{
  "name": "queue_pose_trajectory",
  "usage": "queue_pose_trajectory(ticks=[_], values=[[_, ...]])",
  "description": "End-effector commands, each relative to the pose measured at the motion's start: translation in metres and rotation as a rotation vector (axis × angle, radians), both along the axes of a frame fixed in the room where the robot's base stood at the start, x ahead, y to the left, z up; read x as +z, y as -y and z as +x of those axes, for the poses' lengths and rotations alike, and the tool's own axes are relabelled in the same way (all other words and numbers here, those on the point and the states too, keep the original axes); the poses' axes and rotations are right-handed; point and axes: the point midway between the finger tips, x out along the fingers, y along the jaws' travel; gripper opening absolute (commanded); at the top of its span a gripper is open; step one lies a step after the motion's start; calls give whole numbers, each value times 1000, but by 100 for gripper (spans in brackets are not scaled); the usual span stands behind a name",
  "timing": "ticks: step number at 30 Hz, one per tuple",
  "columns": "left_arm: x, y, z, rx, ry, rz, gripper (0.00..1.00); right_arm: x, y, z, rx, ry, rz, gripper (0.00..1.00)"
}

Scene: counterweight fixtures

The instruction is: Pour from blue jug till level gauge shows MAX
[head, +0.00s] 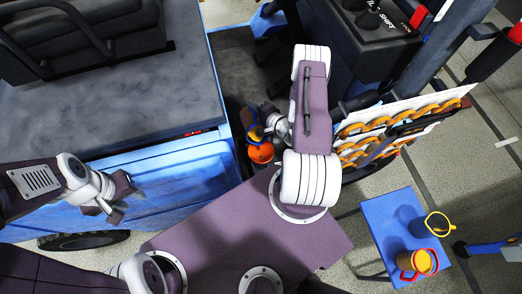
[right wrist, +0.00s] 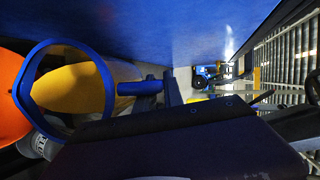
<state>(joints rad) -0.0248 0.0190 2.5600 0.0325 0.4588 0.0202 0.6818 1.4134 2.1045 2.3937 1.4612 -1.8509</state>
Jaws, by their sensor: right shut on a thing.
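In the right wrist view the blue jug (right wrist: 68,48) shows its round blue rim, with yellow inside, and a short blue handle. My right gripper (right wrist: 150,92) is shut on that handle; a dark part of it hides much of the lower picture. In the head view the blue jug (head: 257,133) is beside my right gripper (head: 272,125), low beside the blue vehicle body, partly hidden by my arm. An orange round thing (head: 260,153) is just below the jug; it also shows in the right wrist view (right wrist: 12,95). My left gripper (head: 112,198) is open and empty. I cannot make out a level gauge.
A white board (head: 385,125) with orange coils stands right of my right arm. The blue vehicle body (head: 185,180) fills the left. Floor around the stool is mostly clear.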

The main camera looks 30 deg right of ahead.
Motion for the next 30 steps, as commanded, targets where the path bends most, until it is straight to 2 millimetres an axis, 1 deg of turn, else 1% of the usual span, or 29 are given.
queue_pose_trajectory(ticks=[30], values=[[-5,0,0,0,0,0,36,2,-2,-8,0,51,-15,0]])
